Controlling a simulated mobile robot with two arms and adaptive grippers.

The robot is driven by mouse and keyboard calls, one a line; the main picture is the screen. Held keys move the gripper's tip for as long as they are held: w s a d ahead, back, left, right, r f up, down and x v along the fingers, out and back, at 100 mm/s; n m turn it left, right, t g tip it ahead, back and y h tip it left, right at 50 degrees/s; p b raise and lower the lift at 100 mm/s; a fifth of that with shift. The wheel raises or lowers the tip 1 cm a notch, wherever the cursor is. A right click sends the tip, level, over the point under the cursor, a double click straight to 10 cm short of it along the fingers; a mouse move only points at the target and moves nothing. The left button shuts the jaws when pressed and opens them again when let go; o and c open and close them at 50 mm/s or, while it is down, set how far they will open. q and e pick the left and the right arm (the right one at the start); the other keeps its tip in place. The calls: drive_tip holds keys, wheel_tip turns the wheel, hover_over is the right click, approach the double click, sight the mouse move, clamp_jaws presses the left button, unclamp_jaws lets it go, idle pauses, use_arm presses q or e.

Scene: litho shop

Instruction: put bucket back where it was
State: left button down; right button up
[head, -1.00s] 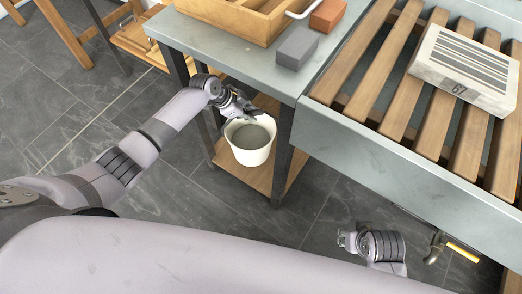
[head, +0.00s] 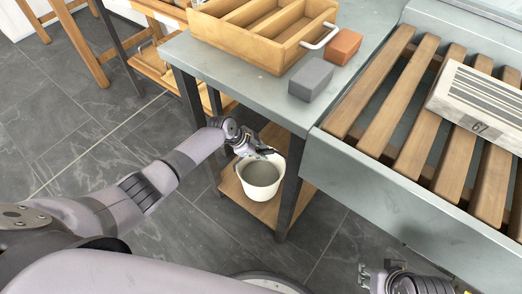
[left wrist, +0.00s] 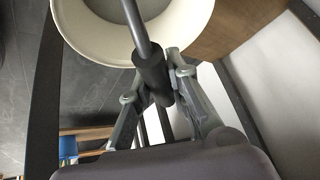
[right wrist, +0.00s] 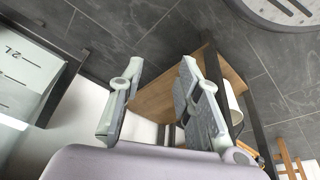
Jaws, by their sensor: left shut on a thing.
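The white bucket (head: 262,190), grey inside, is upright at the open front of the side table's lower wooden shelf (head: 232,190). I cannot tell whether it rests on the shelf or hangs just above. My left gripper (head: 262,152) is at its rim. The left wrist view shows the left gripper (left wrist: 155,85) shut on the dark grip of the bucket's handle (left wrist: 150,75), with the cream rim (left wrist: 85,48) beyond. My right gripper (head: 375,280) is low at the right; in the right wrist view its fingers (right wrist: 155,95) are apart and empty.
The side table (head: 250,75) carries a wooden tray (head: 265,62), a grey block (head: 311,78) and a red-brown block (head: 343,46). Its dark leg (head: 289,185) stands close beside the bucket. A slatted bench (head: 370,190) with a stone (head: 475,105) is right.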

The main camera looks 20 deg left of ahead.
use_arm(q)
drive_tip(key=shift+w+d+f, duration=0.1)
drive_tip(key=shift+w+f, duration=0.1)
drive_tip(key=shift+f, duration=0.35)
drive_tip(key=shift+f+b, duration=0.4)
drive_tip(key=shift+f, duration=0.05)
use_arm(e)
drive_tip(key=shift+s, duration=0.15)
use_arm(q)
drive_tip(key=c, duration=2)
unclamp_jaws()
drive_tip(key=shift+s+f, duration=0.2)
drive_tip(key=shift+f, duration=0.1)
drive_tip(key=o, duration=0.5)
drive_tip(key=shift+r, duration=0.1)
